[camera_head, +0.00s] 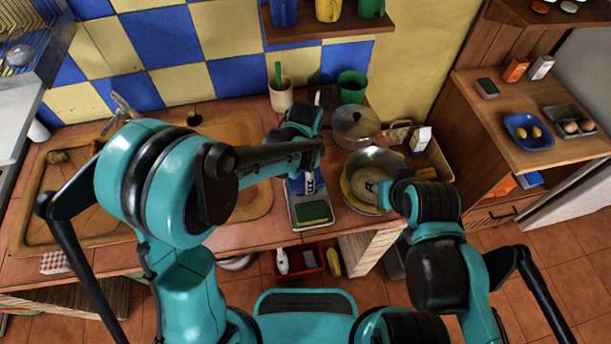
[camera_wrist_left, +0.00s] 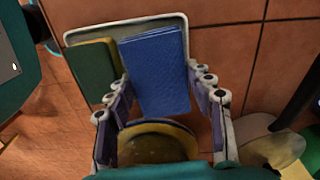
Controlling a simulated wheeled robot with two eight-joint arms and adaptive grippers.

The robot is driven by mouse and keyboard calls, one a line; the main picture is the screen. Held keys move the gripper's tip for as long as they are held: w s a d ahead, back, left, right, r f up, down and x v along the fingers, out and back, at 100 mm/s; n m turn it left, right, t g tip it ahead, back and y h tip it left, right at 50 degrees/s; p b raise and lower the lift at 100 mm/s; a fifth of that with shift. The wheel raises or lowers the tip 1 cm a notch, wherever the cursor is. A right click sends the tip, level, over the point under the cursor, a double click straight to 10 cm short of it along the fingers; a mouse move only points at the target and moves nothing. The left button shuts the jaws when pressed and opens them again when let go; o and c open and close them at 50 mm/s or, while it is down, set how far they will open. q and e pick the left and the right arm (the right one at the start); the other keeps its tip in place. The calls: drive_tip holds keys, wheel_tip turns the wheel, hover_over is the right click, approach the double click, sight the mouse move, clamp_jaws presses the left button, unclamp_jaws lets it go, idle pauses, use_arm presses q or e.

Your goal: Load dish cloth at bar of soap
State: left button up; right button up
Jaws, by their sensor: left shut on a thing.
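A folded blue dish cloth (camera_wrist_left: 157,75) lies between the fingers of my left gripper (camera_wrist_left: 162,100), which is shut on it. In the head view this gripper (camera_head: 309,181) is over the pale tray (camera_head: 296,220), and part of the blue cloth (camera_head: 292,187) shows beside it. A green block with a yellowish edge (camera_wrist_left: 94,72) lies on the tray next to the cloth; it also shows in the head view (camera_head: 313,211). I cannot tell whether it is the bar of soap. My right gripper (camera_head: 372,188) is over the metal bowl, its fingers unclear.
A cup with a green utensil (camera_head: 281,95) and a green cup (camera_head: 351,86) stand at the wall. A wooden sink (camera_head: 252,130) is left. A red crate (camera_head: 308,262) sits below the counter.

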use_arm(q)
drive_tip(key=shift+f+b, duration=0.55)
drive_tip(key=shift+b, duration=0.05)
idle(1.6)
drive_tip(key=shift+r+p, duration=2.55)
drive_tip(key=shift+r, duration=1)
